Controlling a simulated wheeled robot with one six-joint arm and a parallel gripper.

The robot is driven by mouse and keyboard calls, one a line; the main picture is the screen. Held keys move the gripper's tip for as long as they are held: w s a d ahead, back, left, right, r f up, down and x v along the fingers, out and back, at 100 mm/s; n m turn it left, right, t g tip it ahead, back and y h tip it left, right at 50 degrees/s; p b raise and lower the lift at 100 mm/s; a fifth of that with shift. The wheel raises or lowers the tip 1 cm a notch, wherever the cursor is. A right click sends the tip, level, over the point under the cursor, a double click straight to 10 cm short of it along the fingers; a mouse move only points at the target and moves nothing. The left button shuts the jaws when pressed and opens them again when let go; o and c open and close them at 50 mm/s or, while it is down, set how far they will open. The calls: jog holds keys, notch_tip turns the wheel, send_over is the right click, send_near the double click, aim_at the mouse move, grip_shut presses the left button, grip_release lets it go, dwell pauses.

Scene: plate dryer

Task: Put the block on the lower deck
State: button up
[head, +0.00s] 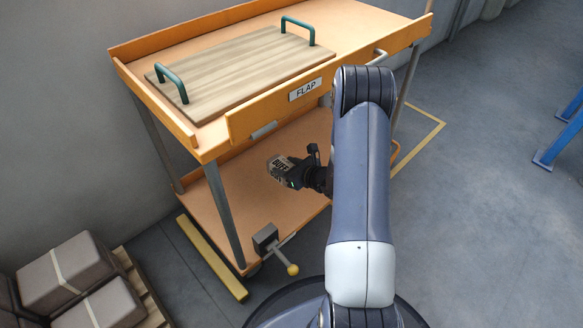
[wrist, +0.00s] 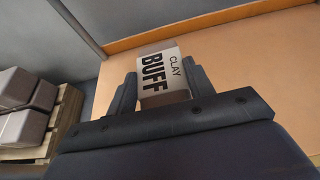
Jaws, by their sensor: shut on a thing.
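The block (wrist: 163,74), with a pale label reading "BUFF CLAY", is between the two fingers of my gripper (wrist: 158,90), which is shut on it. In the head view the block (head: 278,168) shows at the end of my gripper (head: 287,172), under the upper deck of the orange cart. The lower deck (head: 215,205) is a flat orange board behind and below the block in this view. The lower deck also fills the right of the wrist view (wrist: 240,70). I cannot tell whether the block touches the deck. My gripper hides part of the block.
The upper deck (head: 350,22) carries a wooden board (head: 235,70) with green handles. Grey metal legs (head: 222,212) and a clamp with a yellow knob (head: 272,243) stand at the front. Wrapped blocks (head: 68,275) lie at lower left.

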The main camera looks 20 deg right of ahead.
jog(key=f, duration=0.1)
jog(key=d+f, duration=0.2)
jog(key=f, duration=0.1)
jog(key=shift+w+d+f, duration=0.1)
jog(key=shift+w+d, duration=0.05)
jog(key=shift+w, duration=0.2)
notch_tip(320, 180, down, 10)
jog(key=b, duration=0.4)
jog(key=shift+f, duration=0.2)
jog(key=o, duration=1.4)
jog(key=shift+o, duration=0.2)
jog(key=shift+r, duration=0.2)
jog(key=p+v, duration=0.4)
jog(key=v, duration=0.8)
jog(key=shift+s+f, duration=0.1)
